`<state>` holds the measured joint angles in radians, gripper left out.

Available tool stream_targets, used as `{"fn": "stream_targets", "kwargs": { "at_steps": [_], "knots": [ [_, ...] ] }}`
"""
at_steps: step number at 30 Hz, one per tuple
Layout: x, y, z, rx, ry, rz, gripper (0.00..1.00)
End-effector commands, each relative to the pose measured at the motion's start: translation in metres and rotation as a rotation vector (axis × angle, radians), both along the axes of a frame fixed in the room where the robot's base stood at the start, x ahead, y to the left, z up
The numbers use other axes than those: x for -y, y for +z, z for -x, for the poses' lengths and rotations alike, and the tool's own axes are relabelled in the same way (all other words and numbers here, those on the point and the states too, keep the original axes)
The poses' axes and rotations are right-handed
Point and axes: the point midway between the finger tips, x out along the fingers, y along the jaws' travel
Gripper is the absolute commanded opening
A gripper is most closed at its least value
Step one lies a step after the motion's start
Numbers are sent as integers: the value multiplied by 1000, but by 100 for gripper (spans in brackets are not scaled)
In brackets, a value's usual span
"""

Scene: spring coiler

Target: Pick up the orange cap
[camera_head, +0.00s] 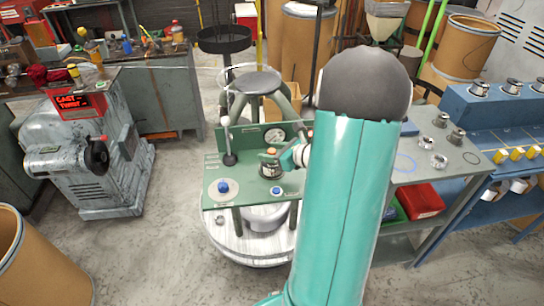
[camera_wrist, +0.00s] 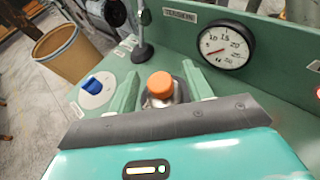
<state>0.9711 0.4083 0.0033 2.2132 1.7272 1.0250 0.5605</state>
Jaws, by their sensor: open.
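The orange cap (camera_wrist: 160,84) shows in the middle of the wrist view, on top of a metallic fitting at the green bench. My gripper (camera_wrist: 161,71) is open, with one pale green finger to the left of the cap and one to the right. The gap on each side looks small, and I cannot tell whether either finger touches it. The cap's lower end and the fitting are partly hidden by the dark front edge of my gripper.
A pressure gauge (camera_wrist: 224,45) stands on the green back panel behind the cap. A blue knob (camera_wrist: 100,82) on a white disc is to the left, and a thin post (camera_wrist: 142,40) rises behind. The green bench (camera_head: 214,165) has a stool (camera_head: 257,82) behind it.

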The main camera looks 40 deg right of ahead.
Motion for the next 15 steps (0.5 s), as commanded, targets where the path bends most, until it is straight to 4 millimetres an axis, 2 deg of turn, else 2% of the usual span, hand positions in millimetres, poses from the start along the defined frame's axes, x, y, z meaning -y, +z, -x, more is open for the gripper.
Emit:
{"fn": "stream_targets", "kwargs": {
  "at_steps": [7,12,14,15],
  "knots": [
    [0,0,-2,0,-1,0,48],
    [0,0,-1,0,-1,0,15],
    [0,0,-1,0,-1,0,3],
    [0,0,-1,0,-1,0,0]
  ]
}}
